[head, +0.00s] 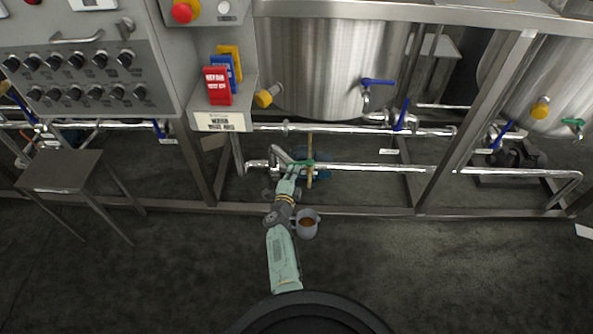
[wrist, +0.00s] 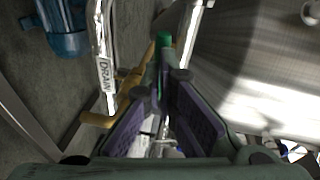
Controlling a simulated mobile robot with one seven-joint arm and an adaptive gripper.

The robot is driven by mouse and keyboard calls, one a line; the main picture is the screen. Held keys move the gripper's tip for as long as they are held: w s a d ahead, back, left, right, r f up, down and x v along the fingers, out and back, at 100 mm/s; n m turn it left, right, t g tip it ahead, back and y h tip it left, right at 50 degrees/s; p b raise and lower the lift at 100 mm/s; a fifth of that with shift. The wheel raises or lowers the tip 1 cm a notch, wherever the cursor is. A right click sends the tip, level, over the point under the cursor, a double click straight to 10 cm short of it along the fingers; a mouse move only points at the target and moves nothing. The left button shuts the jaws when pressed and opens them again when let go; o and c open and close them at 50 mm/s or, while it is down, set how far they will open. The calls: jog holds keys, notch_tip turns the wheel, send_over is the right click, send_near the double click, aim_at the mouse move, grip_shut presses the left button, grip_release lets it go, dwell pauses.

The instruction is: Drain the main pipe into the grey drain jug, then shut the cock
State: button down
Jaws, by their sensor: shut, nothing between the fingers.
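The steel main pipe (head: 370,168) runs low along the frame. A brass drain piece (head: 309,176) crosses it, and a green lever (head: 302,163) lies beside it. In the wrist view the brass cock (wrist: 128,98) is beside the pipe labelled DRAIN (wrist: 107,75), with the green lever (wrist: 163,55) just beyond my fingertips. My gripper (wrist: 160,86) is shut and empty at the cock; whether it touches the lever I cannot tell. The grey jug (head: 307,234) is right of my arm, with brown liquid in it; what supports it is unclear.
A steel tank (head: 325,65) with a blue-handled valve (head: 378,82) stands above. The frame's lower rail (head: 380,212) crosses in front of the pipes. A stool (head: 62,170) stands at left. A blue pump-like body (wrist: 66,32) shows beyond the drain pipe. The front floor is clear.

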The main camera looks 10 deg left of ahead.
jog(key=shift+w+a, duration=0.3)
jog(key=shift+w, duration=0.1)
dwell(0.6)
